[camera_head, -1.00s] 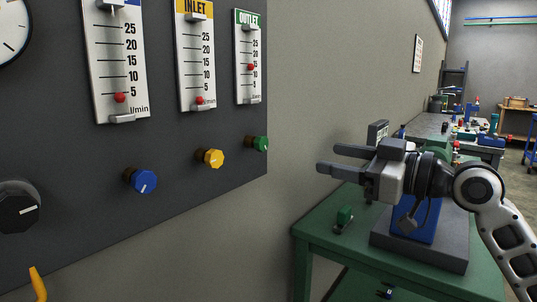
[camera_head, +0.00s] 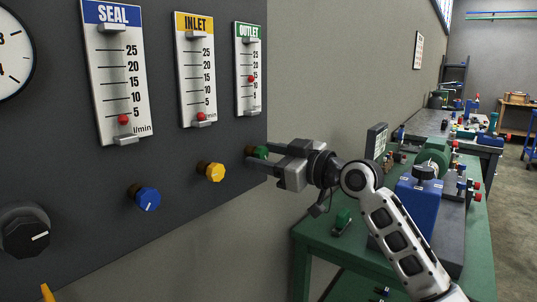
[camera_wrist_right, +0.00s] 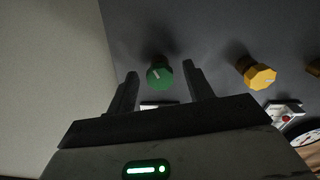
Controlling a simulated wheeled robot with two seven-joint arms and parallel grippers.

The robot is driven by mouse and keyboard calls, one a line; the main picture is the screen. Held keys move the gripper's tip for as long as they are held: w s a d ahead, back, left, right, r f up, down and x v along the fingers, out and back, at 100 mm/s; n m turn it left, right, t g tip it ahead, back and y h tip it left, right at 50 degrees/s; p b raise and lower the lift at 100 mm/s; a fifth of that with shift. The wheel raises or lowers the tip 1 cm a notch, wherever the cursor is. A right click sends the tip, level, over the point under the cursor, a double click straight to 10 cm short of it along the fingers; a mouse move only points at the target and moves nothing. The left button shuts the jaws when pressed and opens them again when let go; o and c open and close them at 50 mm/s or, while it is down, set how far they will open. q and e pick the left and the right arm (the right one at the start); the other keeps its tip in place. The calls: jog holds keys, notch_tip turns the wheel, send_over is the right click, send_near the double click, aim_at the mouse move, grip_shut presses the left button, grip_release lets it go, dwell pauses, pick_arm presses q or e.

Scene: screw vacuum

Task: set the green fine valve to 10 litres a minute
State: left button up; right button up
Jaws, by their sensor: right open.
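The green fine valve (camera_head: 262,152) is a knob on the dark panel under the OUTLET flow meter (camera_head: 246,100). The red ball (camera_head: 251,79) in that meter sits at about the 15 mark. My right gripper (camera_head: 251,154) is open at the green valve, with one finger above and one below it in the head view. In the right wrist view the green knob (camera_wrist_right: 160,74) shows between the two fingertips (camera_wrist_right: 160,72), with a gap on each side. Its white mark is tilted. My left gripper is not in view.
The yellow valve (camera_head: 212,172) is just left of the green one, and the blue valve (camera_head: 147,198) is farther left. A large black knob (camera_head: 25,230) is at the lower left. A green table (camera_head: 318,245) with equipment stands below my right arm.

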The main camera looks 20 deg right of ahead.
jog(key=c, duration=1)
jog(key=shift+r+m+p, duration=0.15)
jog(key=shift+m+p, duration=0.25)
jog(key=shift+p, duration=0.25)
jog(key=shift+r+m+p, duration=0.1)
jog(key=shift+m+p, duration=0.5)
jog(key=shift+p, duration=0.05)
jog(key=shift+m+p, duration=0.5)
jog(key=shift+m, duration=0.2)
jog(key=shift+f+m, duration=0.25)
jog(key=shift+m, duration=0.25)
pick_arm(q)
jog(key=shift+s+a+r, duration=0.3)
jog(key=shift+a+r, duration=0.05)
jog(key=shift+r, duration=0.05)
